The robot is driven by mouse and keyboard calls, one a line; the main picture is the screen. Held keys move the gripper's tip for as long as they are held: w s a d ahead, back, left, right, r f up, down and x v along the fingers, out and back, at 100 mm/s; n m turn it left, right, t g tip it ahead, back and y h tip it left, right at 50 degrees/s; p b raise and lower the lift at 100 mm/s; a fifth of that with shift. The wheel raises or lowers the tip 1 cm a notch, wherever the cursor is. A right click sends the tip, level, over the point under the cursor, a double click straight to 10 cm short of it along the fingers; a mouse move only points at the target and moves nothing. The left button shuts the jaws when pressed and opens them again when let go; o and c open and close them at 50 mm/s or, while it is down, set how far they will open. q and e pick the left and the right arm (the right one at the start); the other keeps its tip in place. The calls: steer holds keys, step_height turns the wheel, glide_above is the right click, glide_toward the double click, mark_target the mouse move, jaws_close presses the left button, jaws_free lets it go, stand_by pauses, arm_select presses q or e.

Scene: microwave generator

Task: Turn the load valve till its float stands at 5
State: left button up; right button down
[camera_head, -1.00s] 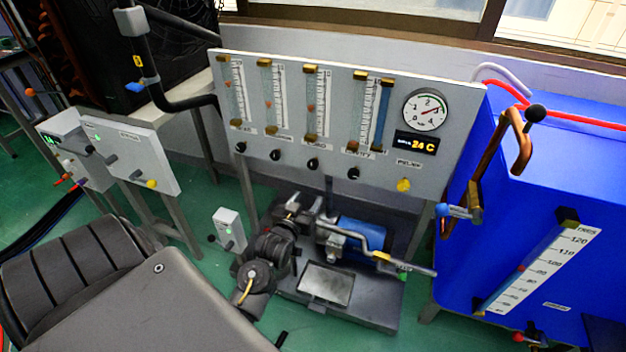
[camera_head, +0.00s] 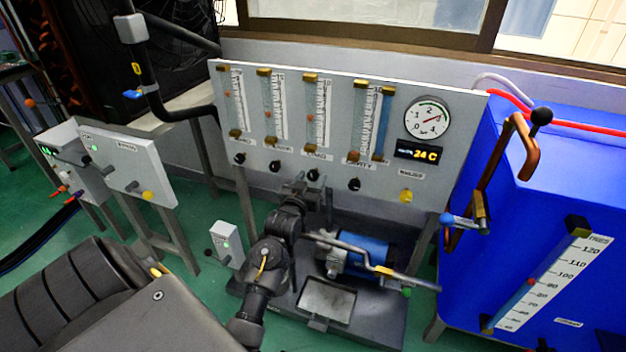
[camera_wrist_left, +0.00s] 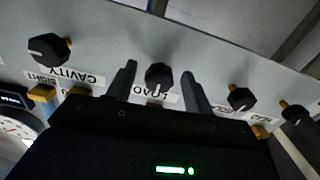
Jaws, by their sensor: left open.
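The load valve is a black knob (camera_wrist_left: 158,76) with a white mark, above an upside-down LOAD label in the left wrist view. In the head view it is the third knob (camera_head: 313,175) in the panel's row. Above it stands the third flow tube (camera_head: 319,115) with a small red float (camera_head: 312,91); its scale numbers are too small to read. My left gripper (camera_head: 302,184) is open at the panel's lower edge. In the wrist view its fingers (camera_wrist_left: 160,82) stand on either side of the load knob, with visible gaps. I cannot tell whether they reach past its face.
The cavity knob (camera_wrist_left: 50,48) and another knob (camera_wrist_left: 241,98) flank the gripper on the panel (camera_head: 440,177). Below are a blue pump motor (camera_head: 366,252) and pipe. A blue tank (camera_head: 560,220) stands at right.

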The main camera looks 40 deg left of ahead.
arm_select(q)
steer(key=shift+w+a, duration=0.25)
steer(key=shift+w, duration=0.45)
arm_select(e)
steer(key=shift+w+a+r+t, duration=0.25)
steer(key=shift+a+r+t, duration=0.1)
steer(key=shift+r+t, duration=0.1)
arm_select(q)
steer(key=c, duration=1)
steer(key=shift+r+n+p, duration=0.1)
steer(key=shift+n+p, duration=0.2)
steer(key=shift+p, duration=0.5)
steer(key=o, duration=1)
arm_select(e)
steer(key=s+d+f+m+g+h, duration=0.1)
steer(key=s+d+f+g+h, duration=0.1)
steer(key=s+d+f+g, duration=0.2)
steer(key=shift+d, duration=0.15)
steer(key=shift+f, duration=0.1)
